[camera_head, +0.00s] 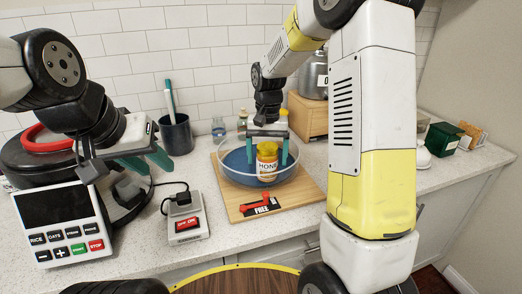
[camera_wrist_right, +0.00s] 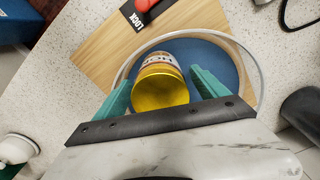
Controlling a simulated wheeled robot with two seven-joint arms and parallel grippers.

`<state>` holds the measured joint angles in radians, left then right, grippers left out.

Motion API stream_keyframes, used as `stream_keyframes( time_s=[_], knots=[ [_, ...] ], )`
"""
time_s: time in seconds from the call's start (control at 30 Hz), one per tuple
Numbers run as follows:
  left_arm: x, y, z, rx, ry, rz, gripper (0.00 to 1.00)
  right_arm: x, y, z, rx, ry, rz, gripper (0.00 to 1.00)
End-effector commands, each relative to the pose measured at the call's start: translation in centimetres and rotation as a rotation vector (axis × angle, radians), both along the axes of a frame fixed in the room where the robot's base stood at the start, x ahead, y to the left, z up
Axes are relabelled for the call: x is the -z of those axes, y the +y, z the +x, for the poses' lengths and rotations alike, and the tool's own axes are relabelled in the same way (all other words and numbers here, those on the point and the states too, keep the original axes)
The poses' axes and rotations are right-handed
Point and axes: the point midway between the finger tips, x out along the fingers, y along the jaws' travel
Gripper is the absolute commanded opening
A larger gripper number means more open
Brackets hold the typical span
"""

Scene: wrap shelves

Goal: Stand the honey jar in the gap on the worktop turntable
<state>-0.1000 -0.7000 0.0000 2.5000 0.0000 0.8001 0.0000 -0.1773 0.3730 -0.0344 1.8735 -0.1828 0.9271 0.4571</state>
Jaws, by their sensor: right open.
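The honey jar (camera_head: 267,168), with a yellow lid and a HONEY label, looks upright within the rim of the blue turntable (camera_head: 234,165). The turntable has a clear raised rim and sits on a wooden board. My right gripper (camera_head: 268,158) reaches down around the jar, with a teal finger on each side. In the right wrist view the jar (camera_wrist_right: 161,84) is between the open fingers (camera_wrist_right: 165,85), with a visible space beside it. Blue turntable floor (camera_wrist_right: 220,50) shows around it. My left gripper (camera_head: 148,163) is open and empty over the worktop at left.
A switch box (camera_head: 187,222) and a cooker with a keypad (camera_head: 62,222) stand to the left. Small bottles (camera_head: 218,128) and a dark cup (camera_head: 176,134) stand behind. A wooden box (camera_head: 307,117) is behind right.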

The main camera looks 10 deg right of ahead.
Motion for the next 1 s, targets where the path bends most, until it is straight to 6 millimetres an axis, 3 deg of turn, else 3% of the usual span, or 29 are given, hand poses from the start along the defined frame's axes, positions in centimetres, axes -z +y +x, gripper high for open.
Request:
stream_keyframes(
  time_s=[0.17,0.6,0.8,1.0],
  knots=[
    [0.0,0.0,0.0,0.000,0.000,0.000,0.36,-1.5,0.0,0.1,0.001,-0.004,0.001,0.83],
    [0.0,0.0,0.0,0.000,0.000,0.000,0.36,-10.3,0.0,0.1,0.000,-0.004,0.001,0.83],
    [0.0,0.0,0.0,0.000,0.000,0.000,0.36,-12.2,0.0,-0.1,-0.001,-0.004,0.001,0.83],
    [0.0,0.0,0.0,0.000,0.000,0.000,0.36,-14.3,-0.9,-3.0,-0.033,-0.070,0.038,0.83]
  ],
)
